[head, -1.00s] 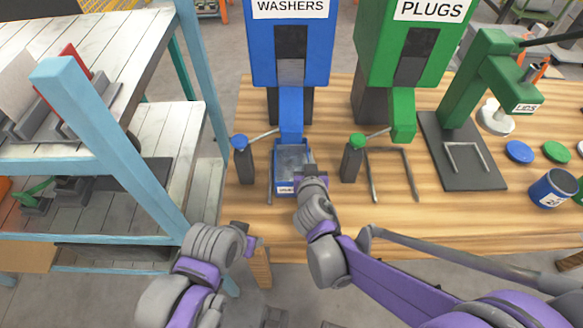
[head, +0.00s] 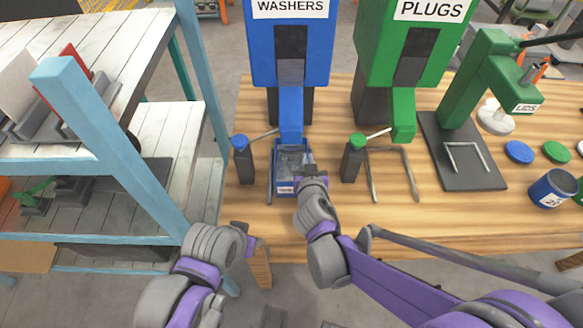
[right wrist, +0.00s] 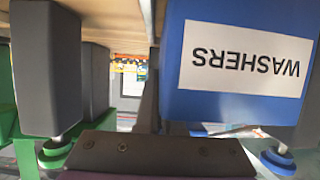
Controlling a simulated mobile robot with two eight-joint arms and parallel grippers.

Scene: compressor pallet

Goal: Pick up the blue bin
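The blue bin (head: 278,176) stands on the wooden bench under the blue spout in the head view, with grey contents inside. Its front with the white WASHERS label shows large and upside down in the right wrist view (right wrist: 172,105). My right gripper (head: 311,165) is at the bin's near right corner. A thin finger shows along the bin's right wall; whether it touches and how far the fingers are apart are hidden. My left gripper (head: 258,245) is lower left, off the bench's near edge and away from the bin; its fingers are unclear.
A post with a blue knob (head: 242,160) stands left of the bin and one with a green knob (head: 353,160) to its right. The blue washers dispenser (head: 290,65) is above and behind. A shelf with light-blue posts (head: 115,145) stands at the left.

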